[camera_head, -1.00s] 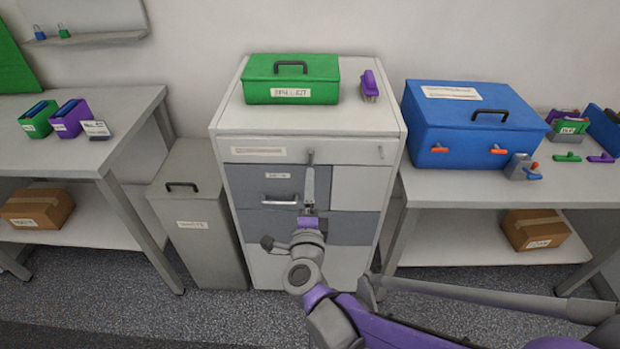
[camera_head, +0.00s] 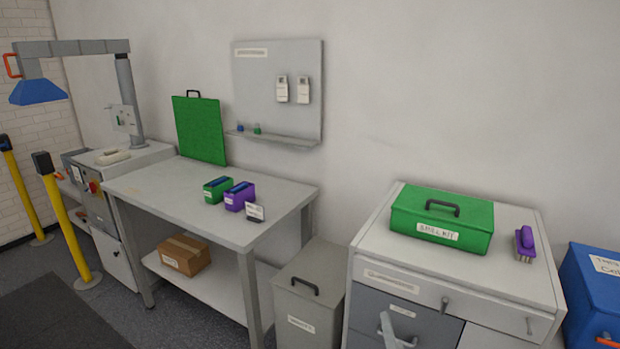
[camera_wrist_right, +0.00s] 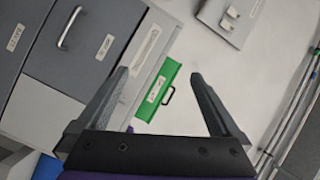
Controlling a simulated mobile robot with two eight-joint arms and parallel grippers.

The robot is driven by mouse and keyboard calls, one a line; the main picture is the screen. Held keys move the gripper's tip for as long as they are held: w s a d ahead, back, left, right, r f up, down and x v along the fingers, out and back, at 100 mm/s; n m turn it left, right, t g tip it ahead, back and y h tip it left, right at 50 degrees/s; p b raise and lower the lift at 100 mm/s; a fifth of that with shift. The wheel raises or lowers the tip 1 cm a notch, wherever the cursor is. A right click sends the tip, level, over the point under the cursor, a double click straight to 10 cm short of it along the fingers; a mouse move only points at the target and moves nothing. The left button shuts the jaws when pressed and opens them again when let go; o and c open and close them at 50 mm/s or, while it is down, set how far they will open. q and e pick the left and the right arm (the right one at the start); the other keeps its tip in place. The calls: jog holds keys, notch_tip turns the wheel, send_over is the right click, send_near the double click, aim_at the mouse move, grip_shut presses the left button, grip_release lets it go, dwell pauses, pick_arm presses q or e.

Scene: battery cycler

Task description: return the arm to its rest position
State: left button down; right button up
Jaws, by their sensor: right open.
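The rest of that arm is out of this view. In the right wrist view the right gripper (camera_wrist_right: 160,75) has its two dark fingers spread wide with nothing between them. The green box lies beyond the fingers, apart from them. My left gripper is not in view.
A white cabinet (camera_head: 470,277) carries a green box (camera_head: 441,220) and a purple brush (camera_head: 525,243). A grey bin (camera_head: 307,310) stands beside it. A grey table (camera_head: 150,184) holds green (camera_head: 217,190) and purple (camera_head: 240,196) containers. A blue box (camera_head: 592,285) is at right.

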jog(key=s+a+f+n+g+y+p, duration=0.35)
jog(key=s+a+n+g, duration=0.2)
jog(key=s+n, duration=0.4)
pick_arm(q)
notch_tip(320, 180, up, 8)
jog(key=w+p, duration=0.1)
jog(key=p, duration=0.1)
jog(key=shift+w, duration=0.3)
pick_arm(e)
jog(key=s+d+f+n+g+h, duration=0.1)
jog(key=s+d+n+g, duration=0.1)
jog(key=s+g, duration=0.1)
jog(key=s+d+f+n+g+h, duration=0.1)
jog(key=s+d+f+n+g, duration=0.1)
jog(key=s, duration=0.4)
jog(key=shift+d+f+g, duration=0.3)
jog(key=shift+d+g, duration=0.25)
jog(key=shift+d, duration=0.2)
